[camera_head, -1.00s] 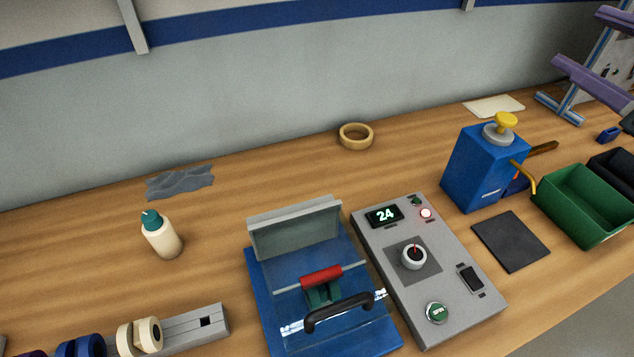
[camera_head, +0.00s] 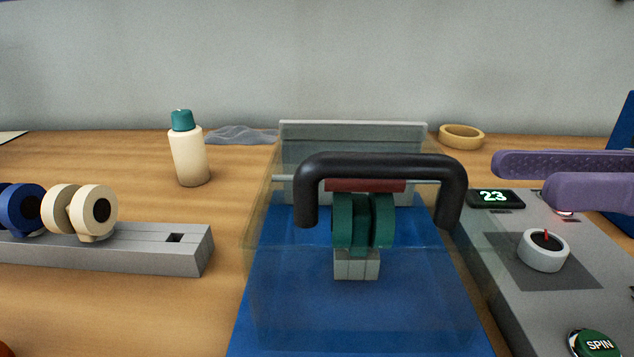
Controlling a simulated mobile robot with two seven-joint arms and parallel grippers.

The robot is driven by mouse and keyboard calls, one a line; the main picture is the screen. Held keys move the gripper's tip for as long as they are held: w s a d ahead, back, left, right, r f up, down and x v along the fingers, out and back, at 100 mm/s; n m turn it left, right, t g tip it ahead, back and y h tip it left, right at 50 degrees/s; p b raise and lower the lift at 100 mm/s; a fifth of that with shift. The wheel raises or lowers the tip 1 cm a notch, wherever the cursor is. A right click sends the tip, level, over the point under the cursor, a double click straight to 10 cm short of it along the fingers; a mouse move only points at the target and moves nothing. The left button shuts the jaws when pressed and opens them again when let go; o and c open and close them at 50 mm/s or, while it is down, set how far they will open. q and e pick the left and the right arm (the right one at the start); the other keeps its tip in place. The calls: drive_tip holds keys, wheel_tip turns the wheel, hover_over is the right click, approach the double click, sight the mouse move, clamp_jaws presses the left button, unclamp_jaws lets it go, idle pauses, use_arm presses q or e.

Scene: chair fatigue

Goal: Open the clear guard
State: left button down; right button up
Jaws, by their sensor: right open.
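The clear guard (camera_head: 300,310) is a see-through cover standing over the blue base (camera_head: 245,335) in the middle of the view. It looks closed. A black handle (camera_head: 385,166) spans its front. A green caster (camera_head: 352,222) on a grey block shows through it, with a red bar (camera_head: 365,186) behind the handle. My right gripper (camera_head: 520,178) comes in from the right edge as two purple fingers, open and empty. It is to the right of the handle, apart from it, over the control box. My left gripper is not in view.
The grey control box (camera_head: 500,255) stands right of the guard, with a display reading 23, a knob (camera_head: 543,250) and a green SPIN button (camera_head: 595,345). A grey rail (camera_head: 150,250) with casters and a bottle (camera_head: 188,155) are left. A tape ring (camera_head: 461,136) lies behind.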

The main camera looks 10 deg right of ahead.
sight(420, 156)
drive_tip(key=p+x, duration=0.1)
drive_tip(key=x, duration=0.3)
drive_tip(key=p+x, duration=0.1)
drive_tip(key=x, duration=0.3)
drive_tip(key=shift+w+a+r, duration=0.1)
drive_tip(key=shift+a+r, duration=0.1)
drive_tip(key=shift+a, duration=0.1)
drive_tip(key=shift+w+a+f, duration=0.1)
drive_tip(key=shift+a, duration=0.25)
clamp_jaws()
idle(0.6)
